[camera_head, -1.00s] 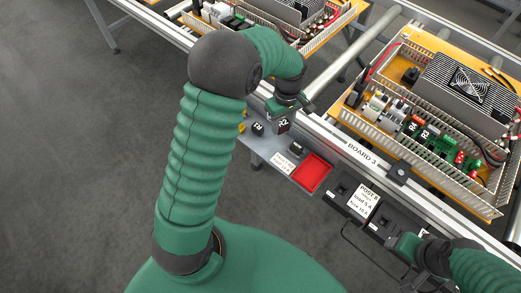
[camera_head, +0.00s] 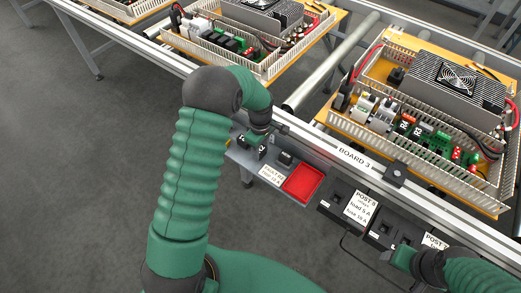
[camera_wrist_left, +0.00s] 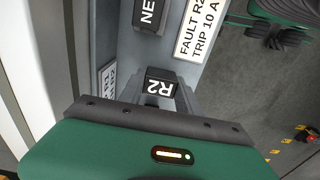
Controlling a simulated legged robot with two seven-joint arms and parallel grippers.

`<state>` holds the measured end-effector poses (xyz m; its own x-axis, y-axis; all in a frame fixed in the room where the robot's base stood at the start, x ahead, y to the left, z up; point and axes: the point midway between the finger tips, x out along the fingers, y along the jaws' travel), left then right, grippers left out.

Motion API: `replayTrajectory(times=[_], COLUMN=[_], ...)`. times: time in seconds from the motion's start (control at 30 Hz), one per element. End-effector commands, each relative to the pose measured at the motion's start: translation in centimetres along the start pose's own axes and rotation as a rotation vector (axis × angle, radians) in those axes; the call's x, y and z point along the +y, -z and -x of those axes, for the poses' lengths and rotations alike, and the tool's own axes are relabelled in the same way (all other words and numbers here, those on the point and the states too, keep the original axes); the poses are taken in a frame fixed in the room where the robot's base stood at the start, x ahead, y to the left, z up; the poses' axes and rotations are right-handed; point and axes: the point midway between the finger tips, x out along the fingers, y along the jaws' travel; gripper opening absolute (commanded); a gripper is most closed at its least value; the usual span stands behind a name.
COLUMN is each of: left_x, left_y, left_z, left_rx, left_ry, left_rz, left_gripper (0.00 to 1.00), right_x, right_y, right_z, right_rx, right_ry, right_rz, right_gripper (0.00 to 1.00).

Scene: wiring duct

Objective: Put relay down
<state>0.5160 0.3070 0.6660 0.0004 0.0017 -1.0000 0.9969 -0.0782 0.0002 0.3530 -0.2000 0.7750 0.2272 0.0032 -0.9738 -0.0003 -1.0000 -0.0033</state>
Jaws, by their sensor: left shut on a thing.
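The relay (camera_wrist_left: 160,86) is a dark block with a white R2 label, seen upside down in the left wrist view. My left gripper is shut on it, with fingers on both sides. In the head view the left gripper (camera_head: 262,133) is over the grey side shelf (camera_head: 240,157), and the relay (camera_head: 262,152) shows below it, left of the red tray (camera_head: 303,184). Whether the relay's underside touches the shelf cannot be told. My right gripper (camera_head: 393,254) is at the lower right, its fingers too unclear to read.
A black block marked NEW (camera_wrist_left: 150,14) and a label reading FAULT R2 TRIP 10 A (camera_wrist_left: 198,30) are close to the relay. Board 3 (camera_head: 420,110) with its relays stands at the right, beyond the metal rail (camera_head: 330,150). Black posts (camera_head: 335,197) line the near edge.

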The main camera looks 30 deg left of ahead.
Motion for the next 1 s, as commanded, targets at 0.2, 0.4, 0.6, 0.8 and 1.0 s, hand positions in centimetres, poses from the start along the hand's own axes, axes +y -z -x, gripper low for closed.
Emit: replayTrajectory(times=[0.2, 0.4, 0.6, 0.8, 1.0], left_x=[0.0, 0.0, 0.0, 0.1, 0.1], left_y=[0.0, 0.0, 0.0, 0.1, 0.0], left_z=[-0.2, -0.2, 0.3, 4.7, 9.7], left_rx=[0.000, 0.000, 0.001, 0.003, 0.001], left_ry=[0.001, 0.001, 0.000, -0.004, -0.002], left_rz=[0.000, 0.000, 0.000, 0.000, -0.002], left_gripper=[0.55, 0.61, 0.61, 0.61, 0.61], right_x=[0.0, 0.0, 0.0, 0.0, 0.0], right_y=[0.0, 0.0, 0.0, 0.3, 0.5], right_z=[-0.1, -0.1, 0.1, 1.2, 2.2], right_rx=[0.000, 0.000, 0.000, 0.000, 0.000], right_ry=[0.000, 0.000, 0.000, 0.000, 0.000], right_rz=[0.000, 0.000, 0.000, 0.000, 0.000], right_gripper=[0.61, 0.61, 0.61, 0.61, 0.61])
